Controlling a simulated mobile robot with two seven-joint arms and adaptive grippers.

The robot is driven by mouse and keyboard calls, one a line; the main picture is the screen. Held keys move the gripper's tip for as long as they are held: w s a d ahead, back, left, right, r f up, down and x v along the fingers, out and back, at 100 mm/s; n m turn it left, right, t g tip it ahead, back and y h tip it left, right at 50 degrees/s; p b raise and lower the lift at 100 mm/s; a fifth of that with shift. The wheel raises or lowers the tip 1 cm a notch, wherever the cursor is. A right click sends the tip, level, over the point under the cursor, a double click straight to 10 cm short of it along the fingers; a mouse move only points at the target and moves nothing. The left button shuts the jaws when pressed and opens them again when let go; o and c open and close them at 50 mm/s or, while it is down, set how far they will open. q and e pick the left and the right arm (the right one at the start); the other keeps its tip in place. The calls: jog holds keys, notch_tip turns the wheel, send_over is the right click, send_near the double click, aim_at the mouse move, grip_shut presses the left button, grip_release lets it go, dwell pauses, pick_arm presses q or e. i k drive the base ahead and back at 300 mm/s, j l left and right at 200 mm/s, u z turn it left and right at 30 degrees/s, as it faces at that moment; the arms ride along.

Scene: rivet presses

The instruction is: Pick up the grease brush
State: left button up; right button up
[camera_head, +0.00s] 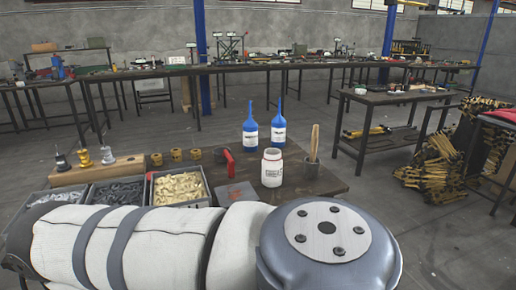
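A wooden handle (314,140), apparently that of the grease brush, stands up nearly upright from a small dark cup (311,169) on the right part of the near table (325,184). The brush's lower end is hidden inside the cup. A white jar (271,170) with a red-marked label stands just left of the cup. Neither of my grippers shows. One of my arms, white padded links and a grey joint, fills the bottom of the view and hides the table's front edge.
Two blue bottles (250,128) (278,127) stand behind the jar. Three parts bins (207,187) line the table's left side, with brass rings (176,154) behind. Bare tabletop surrounds the cup's right side. Other benches (390,98) stand farther back.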

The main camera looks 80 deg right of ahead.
aim_at(314, 137)
jog(key=z, duration=2.95)
